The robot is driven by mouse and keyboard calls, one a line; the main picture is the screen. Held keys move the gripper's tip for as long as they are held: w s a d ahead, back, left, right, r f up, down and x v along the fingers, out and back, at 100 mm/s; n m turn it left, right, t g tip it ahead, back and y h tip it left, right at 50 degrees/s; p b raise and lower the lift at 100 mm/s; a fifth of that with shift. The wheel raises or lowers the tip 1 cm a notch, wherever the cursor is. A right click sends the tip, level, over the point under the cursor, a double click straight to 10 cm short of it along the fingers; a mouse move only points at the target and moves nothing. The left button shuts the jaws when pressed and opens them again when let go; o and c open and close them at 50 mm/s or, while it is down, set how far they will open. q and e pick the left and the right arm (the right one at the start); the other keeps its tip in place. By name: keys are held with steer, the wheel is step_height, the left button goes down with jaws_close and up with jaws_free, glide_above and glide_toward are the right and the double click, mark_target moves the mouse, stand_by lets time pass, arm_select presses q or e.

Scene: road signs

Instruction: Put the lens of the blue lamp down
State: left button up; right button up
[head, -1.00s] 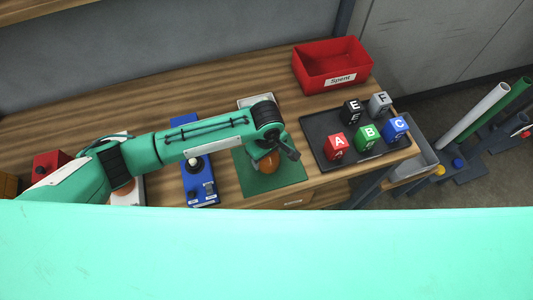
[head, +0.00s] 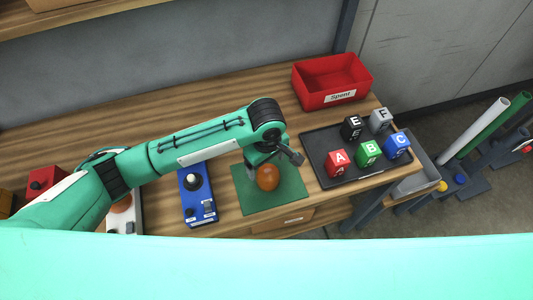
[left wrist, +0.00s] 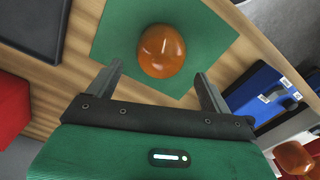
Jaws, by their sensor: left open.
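The orange domed lens (head: 267,178) sits on the green mat (head: 285,200) near the table's front edge. The blue lamp (head: 197,207) stands left of the mat with its white bulb (head: 193,181) bare. My left gripper (head: 273,162) is open just behind the lens. In the left wrist view the lens (left wrist: 161,51) lies beyond my two spread fingertips (left wrist: 157,80), apart from both. The mat (left wrist: 112,38) also shows there. My right gripper is not in view.
A black tray (head: 318,148) with several lettered cubes is right of the mat. A red bin (head: 335,96) labelled "Spent" stands at the back right. A white-based lamp with an orange lens (head: 122,204) and a red unit (head: 46,180) are at the left.

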mark_target(267, 169)
arm_select(q)
step_height(267, 169, up, 6)
steer(key=shift+r+b, duration=0.25)
steer(key=shift+b, duration=0.25)
steer(key=shift+f, duration=0.1)
